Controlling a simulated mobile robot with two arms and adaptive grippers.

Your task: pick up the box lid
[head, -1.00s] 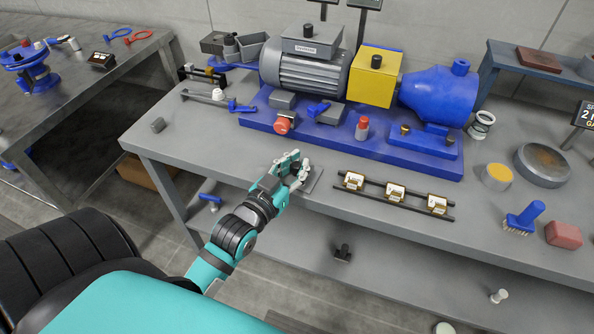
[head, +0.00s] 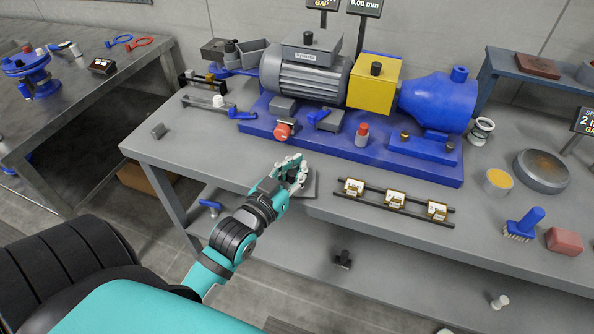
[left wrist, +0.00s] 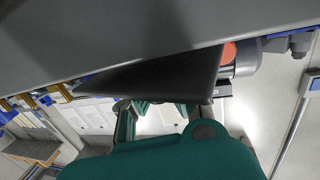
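A flat grey plate (head: 311,184) lies at the front edge of the workbench; I take it to be the box lid, but cannot be sure. My left gripper (head: 293,172) is right beside it, partly covering it. In the left wrist view a dark flat plate (left wrist: 150,75) is just past my fingers (left wrist: 157,112). The fingers show a gap between them there, but their tips meet the plate's edge and are partly hidden, so I cannot tell whether they hold it. A grey box (head: 312,50) with a black knob sits on the motor. My right gripper is not in view.
A grey motor (head: 300,78), yellow block (head: 376,82) and blue pump (head: 440,98) stand on a blue base behind. A red button (head: 283,131) is behind my gripper. The bench left of my gripper is mostly clear.

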